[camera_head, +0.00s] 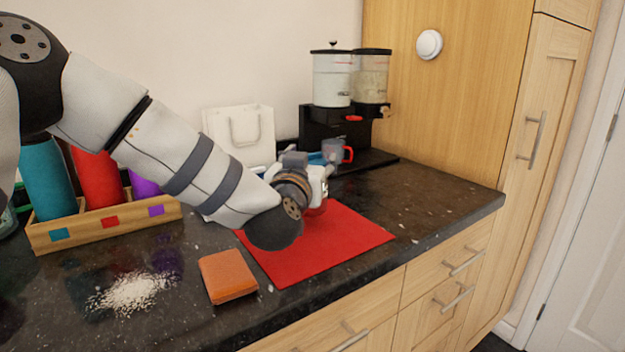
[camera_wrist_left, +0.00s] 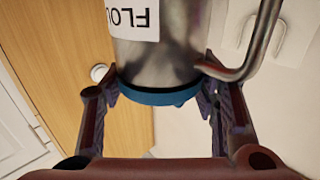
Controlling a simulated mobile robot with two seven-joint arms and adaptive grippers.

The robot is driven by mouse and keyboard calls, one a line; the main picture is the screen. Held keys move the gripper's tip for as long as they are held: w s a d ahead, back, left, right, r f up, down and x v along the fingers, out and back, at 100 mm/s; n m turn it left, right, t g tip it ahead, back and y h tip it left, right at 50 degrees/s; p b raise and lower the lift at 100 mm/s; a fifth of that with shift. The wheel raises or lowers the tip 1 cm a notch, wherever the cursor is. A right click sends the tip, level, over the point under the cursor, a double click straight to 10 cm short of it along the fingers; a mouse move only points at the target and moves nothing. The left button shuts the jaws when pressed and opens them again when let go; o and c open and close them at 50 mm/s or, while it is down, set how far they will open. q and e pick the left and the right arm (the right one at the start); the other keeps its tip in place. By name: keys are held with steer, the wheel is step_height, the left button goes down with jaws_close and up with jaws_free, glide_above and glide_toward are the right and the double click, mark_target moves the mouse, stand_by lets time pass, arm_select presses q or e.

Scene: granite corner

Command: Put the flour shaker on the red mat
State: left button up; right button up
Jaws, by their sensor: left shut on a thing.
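The flour shaker is a metal can (camera_wrist_left: 165,50) with a white label, a bent metal handle and a blue lid (camera_wrist_left: 160,95). In the left wrist view it stands between both fingers of my left gripper (camera_wrist_left: 165,100), which is shut on it near the lid. That view is upside down, so the shaker looks roughly upright. In the head view, my left gripper (camera_head: 320,178) is over the far part of the red mat (camera_head: 325,248). It hides most of the shaker; a bit of blue lid (camera_head: 315,158) shows. I cannot tell whether the base touches anything.
An orange sponge (camera_head: 228,276) lies left of the mat, and spilled white powder (camera_head: 130,293) farther left. A wooden rack (camera_head: 105,226) holds coloured bottles. A white bag (camera_head: 240,128) stands behind. A dispenser (camera_head: 333,125) and a red-handled cup (camera_head: 336,150) are at the back.

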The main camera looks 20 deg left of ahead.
arm_select(q)
step_height(320, 180, down, 3)
steer(key=shift+f, duration=0.2)
steer(key=shift+r, duration=0.2)
steer(key=o, duration=1.7)
steer(key=shift+f, duration=0.2)
arm_select(e)
steer(key=shift+s+f, duration=0.3)
arm_select(q)
steer(key=shift+s+d+r, duration=0.1)
steer(key=shift+s+r, duration=0.15)
steer(key=s, duration=0.3)
steer(key=s+d+p, duration=0.1)
steer(key=s, duration=0.7)
steer(key=shift+s+d+f, duration=0.1)
steer(key=shift+s+d, duration=0.05)
steer(key=shift+s, duration=0.1)
arm_select(e)
steer(key=shift+w+r+t, duration=0.4)
steer(key=shift+w+r, duration=0.7)
steer(key=shift+w, duration=0.05)
arm_select(q)
steer(key=shift+f, duration=0.1)
arm_select(e)
steer(key=shift+s, duration=0.1)
